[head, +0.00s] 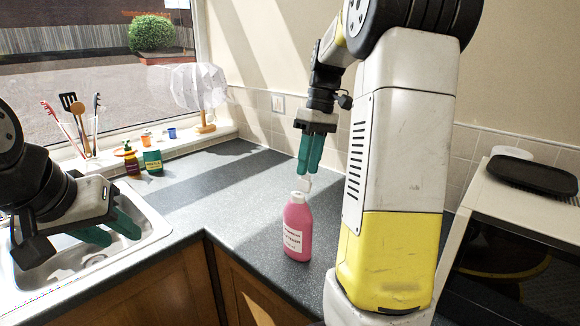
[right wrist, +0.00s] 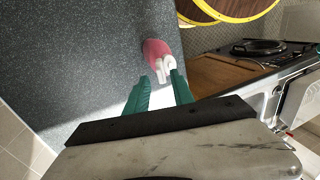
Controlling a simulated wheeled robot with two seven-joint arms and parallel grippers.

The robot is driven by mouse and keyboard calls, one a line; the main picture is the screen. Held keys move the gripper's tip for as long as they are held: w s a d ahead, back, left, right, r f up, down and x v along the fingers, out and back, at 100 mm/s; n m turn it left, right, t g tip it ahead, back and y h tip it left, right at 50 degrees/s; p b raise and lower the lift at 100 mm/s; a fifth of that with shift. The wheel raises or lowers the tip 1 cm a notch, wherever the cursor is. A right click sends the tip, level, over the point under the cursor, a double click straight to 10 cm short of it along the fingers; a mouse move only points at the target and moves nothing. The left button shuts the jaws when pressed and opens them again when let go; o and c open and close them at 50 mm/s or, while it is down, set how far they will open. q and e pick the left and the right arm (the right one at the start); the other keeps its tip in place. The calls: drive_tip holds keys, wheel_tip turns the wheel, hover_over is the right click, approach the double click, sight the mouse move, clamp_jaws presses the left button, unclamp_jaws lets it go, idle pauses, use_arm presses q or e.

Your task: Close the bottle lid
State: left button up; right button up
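A pink bottle (head: 298,230) with a pale label stands upright on the grey worktop. Its white lid (head: 305,184) is at the top and appears flipped up beside the neck. My right gripper (head: 309,170) points down just above the lid, with its teal fingers apart. In the right wrist view the white lid (right wrist: 166,66) shows just past the fingertips (right wrist: 161,84), and the pink bottle (right wrist: 154,49) is partly hidden behind it. I cannot tell whether a finger touches the lid. My left gripper (head: 118,234) is open and empty over the sink, far from the bottle.
The sink (head: 150,221) is at the left. A green tub (head: 152,161), a soap dispenser (head: 131,160) and a utensil holder stand near the window. A microwave (head: 500,250) with a dark plate on top is at the right. The worktop behind the bottle is clear.

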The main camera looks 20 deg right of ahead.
drive_tip(key=shift+s+a+f, duration=0.1)
drive_tip(key=shift+f, duration=0.35)
clamp_jaws()
